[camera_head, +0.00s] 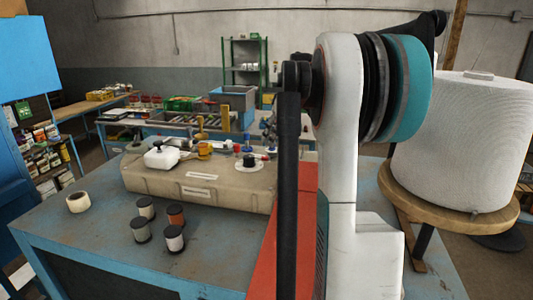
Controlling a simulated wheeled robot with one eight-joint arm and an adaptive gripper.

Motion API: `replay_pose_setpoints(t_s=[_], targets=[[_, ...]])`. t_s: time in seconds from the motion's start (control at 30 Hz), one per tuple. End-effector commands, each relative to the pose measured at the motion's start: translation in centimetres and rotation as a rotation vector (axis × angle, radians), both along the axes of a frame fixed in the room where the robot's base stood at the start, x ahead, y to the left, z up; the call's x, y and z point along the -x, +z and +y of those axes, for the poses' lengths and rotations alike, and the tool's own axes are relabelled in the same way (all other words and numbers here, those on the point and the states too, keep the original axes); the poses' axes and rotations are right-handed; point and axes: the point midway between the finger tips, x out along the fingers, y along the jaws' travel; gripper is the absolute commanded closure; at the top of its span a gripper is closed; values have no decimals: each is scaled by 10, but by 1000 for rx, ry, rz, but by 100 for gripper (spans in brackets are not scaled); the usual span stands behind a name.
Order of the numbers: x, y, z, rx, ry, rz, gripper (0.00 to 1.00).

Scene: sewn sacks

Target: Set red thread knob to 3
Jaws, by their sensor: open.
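A beige machine body (225,185) with white labels lies on the blue workbench. On top of it, left, is a white part with a black cap (160,154). At its right end is a white round dial with a black centre (249,164), with small blue and red parts close by. A small red part (259,156) there may be the red thread knob, but it is too small to tell, and no scale number is readable. My arm (340,160) stands in front of the machine's right end and hides part of it. My gripper is not visible.
Several small thread spools (143,229) stand at the front of the bench, with a tape roll (78,202) to the left. A large white thread cone (460,145) stands on a round wooden plate at right. The bench's front left (100,250) is clear.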

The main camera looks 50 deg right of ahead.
Motion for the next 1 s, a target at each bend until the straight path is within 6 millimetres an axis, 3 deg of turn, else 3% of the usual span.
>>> replay_pose_setpoints(t_s=[0.2,0.43,0.9,1.0], targets=[[-17,-39,2,1,2,0,60],[-30,-70,3,0,1,1,60],[-34,-82,3,0,1,0,60],[-34,-82,3,0,1,0,83]])
